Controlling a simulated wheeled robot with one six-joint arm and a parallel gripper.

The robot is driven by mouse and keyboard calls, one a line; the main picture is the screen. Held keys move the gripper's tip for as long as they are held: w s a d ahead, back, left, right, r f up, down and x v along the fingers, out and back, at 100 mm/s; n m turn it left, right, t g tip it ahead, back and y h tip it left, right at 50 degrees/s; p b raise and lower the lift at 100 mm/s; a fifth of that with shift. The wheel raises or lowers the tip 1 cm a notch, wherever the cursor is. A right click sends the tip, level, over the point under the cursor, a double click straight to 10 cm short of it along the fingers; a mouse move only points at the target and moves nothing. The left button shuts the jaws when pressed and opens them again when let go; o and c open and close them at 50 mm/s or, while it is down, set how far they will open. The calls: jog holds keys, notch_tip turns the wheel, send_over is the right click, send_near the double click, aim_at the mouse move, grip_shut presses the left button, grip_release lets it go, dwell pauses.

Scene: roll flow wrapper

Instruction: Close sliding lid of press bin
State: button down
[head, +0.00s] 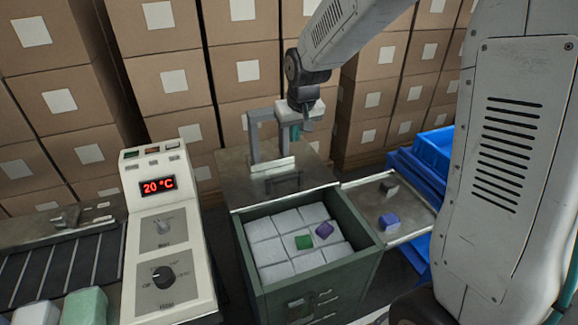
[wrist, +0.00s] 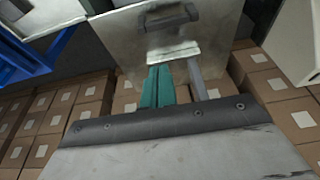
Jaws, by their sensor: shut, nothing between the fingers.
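The press bin (head: 340,262) is a green cabinet, open at the top, with white blocks inside. A green cube (head: 304,242) and a purple cube (head: 324,230) lie on the blocks. Its grey metal sliding lid (head: 232,188) is slid back behind the opening, with a dark handle (head: 286,182) on it. The lid (wrist: 125,50) and handle (wrist: 172,18) also show in the wrist view. My gripper (head: 299,130) is shut and empty, above the lid's far end, apart from the handle. Its teal fingers (wrist: 164,72) show in the wrist view.
A grey post frame (head: 254,135) stands at the lid's far end, close to my gripper. A control panel (head: 160,230) reading 20 °C stands left. A side tray (head: 410,225) with a blue cube (head: 390,221) is right. Blue crates (head: 435,150) and stacked cartons (head: 170,95) stand behind.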

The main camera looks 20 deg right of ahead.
jog(key=w+x, duration=0.1)
jog(key=x, duration=0.4)
jog(key=w+x, duration=0.1)
jog(key=x, duration=0.4)
jog(key=w+r+x, duration=0.1)
jog(key=x, duration=0.4)
jog(key=shift+s+f, duration=0.2)
jog(key=shift+f, duration=0.1)
jog(key=shift+s+r, duration=0.1)
jog(key=shift+s, duration=1.65)
